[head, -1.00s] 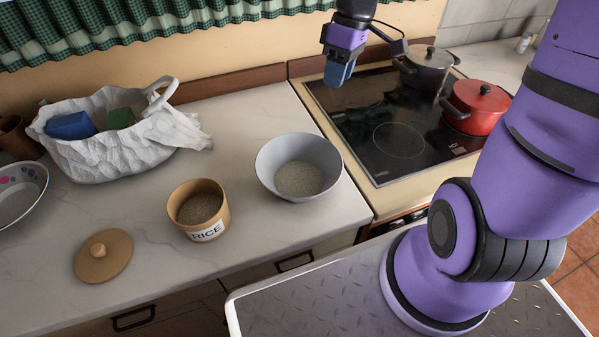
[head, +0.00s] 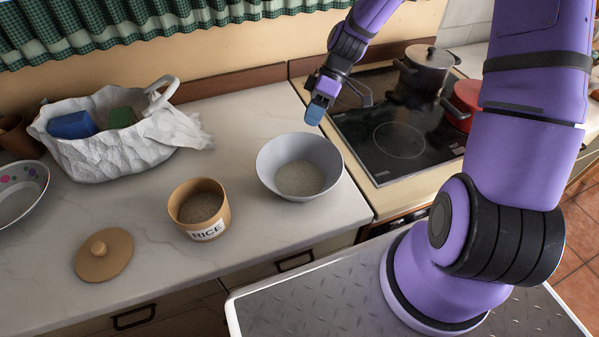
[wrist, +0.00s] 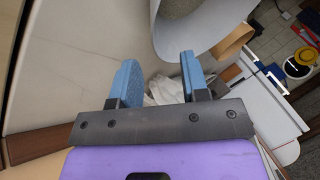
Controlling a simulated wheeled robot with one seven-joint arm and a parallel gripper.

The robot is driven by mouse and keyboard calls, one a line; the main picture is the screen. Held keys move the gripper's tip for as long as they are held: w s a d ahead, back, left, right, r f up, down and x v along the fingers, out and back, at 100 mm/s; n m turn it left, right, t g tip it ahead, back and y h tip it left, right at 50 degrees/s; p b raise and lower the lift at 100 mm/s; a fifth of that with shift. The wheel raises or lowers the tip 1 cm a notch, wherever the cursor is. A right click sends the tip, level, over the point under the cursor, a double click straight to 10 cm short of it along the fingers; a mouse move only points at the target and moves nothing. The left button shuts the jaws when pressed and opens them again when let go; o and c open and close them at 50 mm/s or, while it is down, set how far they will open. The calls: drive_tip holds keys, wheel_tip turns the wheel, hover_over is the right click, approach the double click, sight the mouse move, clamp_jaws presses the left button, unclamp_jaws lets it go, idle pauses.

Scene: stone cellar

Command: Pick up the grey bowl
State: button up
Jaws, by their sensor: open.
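The grey bowl (head: 271,179) stands upright on the marble counter, left of the stove, with pale grains in its bottom. My gripper (head: 314,113) is above the counter just behind the bowl's back right rim, pointing down, and appears apart from it. In the wrist view my gripper (wrist: 158,80) shows two blue fingers spread open with nothing between them. Part of the grey bowl (wrist: 212,30) shows at the top of the wrist view, beyond the fingers.
A rice canister (head: 183,217) and its wooden lid (head: 118,262) are left of the bowl. A white basket (head: 95,160) holds blue and green things. A dark pot (head: 424,76) and a red pot (head: 463,100) stand on the stove (head: 375,165). Counter between basket and bowl is clear.

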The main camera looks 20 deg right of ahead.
sight(305, 134)
drive_tip(key=shift+x, duration=4)
drive_tip(key=shift+d, duration=0.1)
drive_tip(key=shift+w, duration=0.1)
clamp_jaws()
